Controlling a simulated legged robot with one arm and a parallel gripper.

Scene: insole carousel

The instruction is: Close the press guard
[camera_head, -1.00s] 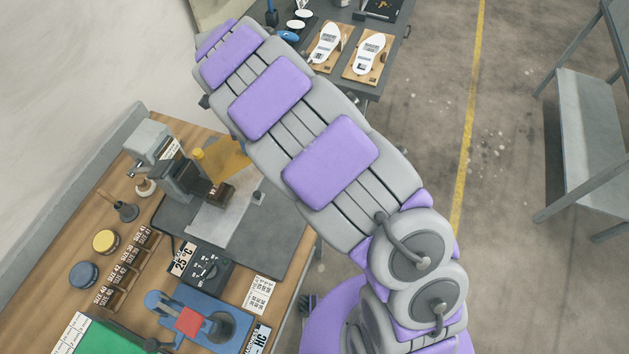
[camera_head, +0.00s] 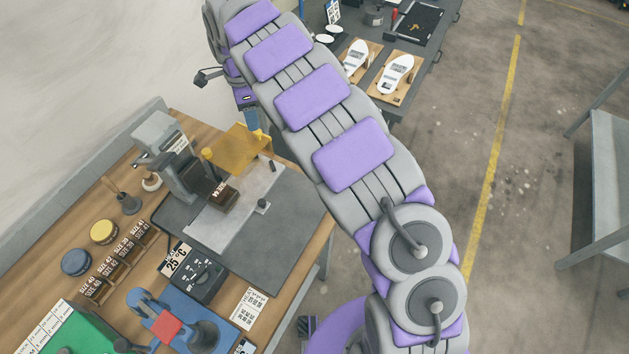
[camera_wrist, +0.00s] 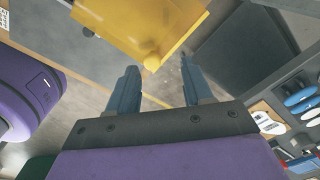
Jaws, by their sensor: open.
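The press (camera_head: 172,160) stands on the wooden bench at the left in the head view. Its guard is a yellow see-through panel (camera_head: 238,150), swung out beside the press toward my arm. In the wrist view the guard (camera_wrist: 150,28) fills the top middle, with a pale knob or corner near its lower edge. My gripper (camera_wrist: 157,75) is open and empty, its two blue-grey fingers pointing at the guard's lower edge. Whether a fingertip touches the guard I cannot tell.
A dark mat with a light plate (camera_head: 215,222) lies before the press. A control box (camera_head: 200,275), a blue fixture (camera_head: 170,325) and stamp pads (camera_head: 104,231) stand nearer. A second table (camera_head: 432,50) holds insoles at the back.

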